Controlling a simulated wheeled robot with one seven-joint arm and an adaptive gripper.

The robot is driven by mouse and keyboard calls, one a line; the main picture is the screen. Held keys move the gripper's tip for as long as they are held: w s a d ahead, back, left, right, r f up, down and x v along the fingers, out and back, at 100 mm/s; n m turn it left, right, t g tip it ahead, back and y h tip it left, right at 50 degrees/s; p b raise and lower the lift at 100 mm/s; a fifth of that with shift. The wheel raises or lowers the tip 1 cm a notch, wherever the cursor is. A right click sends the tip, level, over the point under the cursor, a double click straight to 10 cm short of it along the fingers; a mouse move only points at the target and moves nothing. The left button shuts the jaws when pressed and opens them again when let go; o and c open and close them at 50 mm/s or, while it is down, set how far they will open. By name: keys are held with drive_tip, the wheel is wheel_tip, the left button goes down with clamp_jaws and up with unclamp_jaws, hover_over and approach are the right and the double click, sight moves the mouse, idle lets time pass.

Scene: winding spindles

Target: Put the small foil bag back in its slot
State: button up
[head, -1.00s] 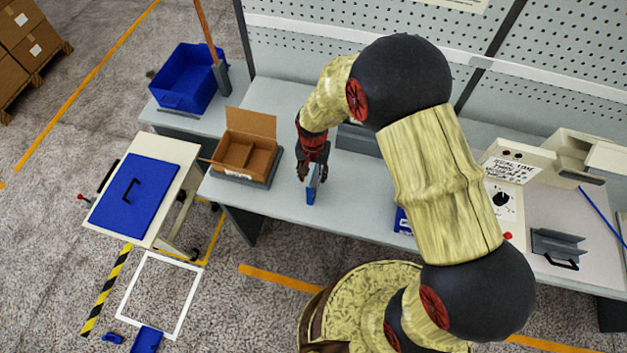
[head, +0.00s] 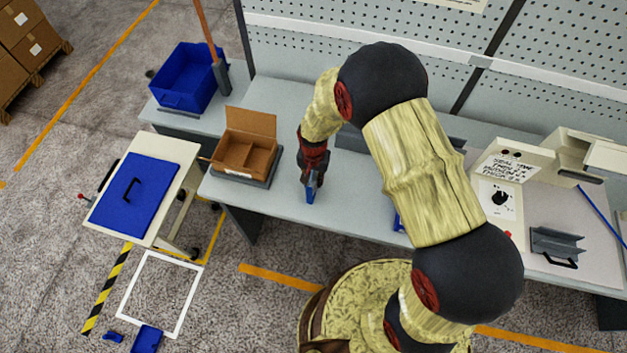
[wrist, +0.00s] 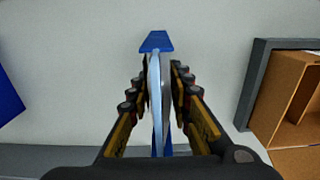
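The small foil bag (wrist: 154,80) is a thin silver-grey pouch, seen edge-on between my fingers in the wrist view. My gripper (wrist: 160,82) appears shut on it, with a finger close against each side. A narrow blue holder (wrist: 157,41) shows beyond and below the bag, in line with it. In the head view, my gripper (head: 311,184) points down just over the blue holder (head: 310,197), near the front edge of the bench. My fingers mostly hide the bag there. I cannot tell how deep the bag sits in the holder.
An open cardboard box (head: 248,155) with a divider stands on a grey tray to the left on the bench (head: 270,205); it also shows in the wrist view (wrist: 285,95). A blue bin (head: 187,78) stands farther back left. The bench around the holder is clear.

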clamp_jaws()
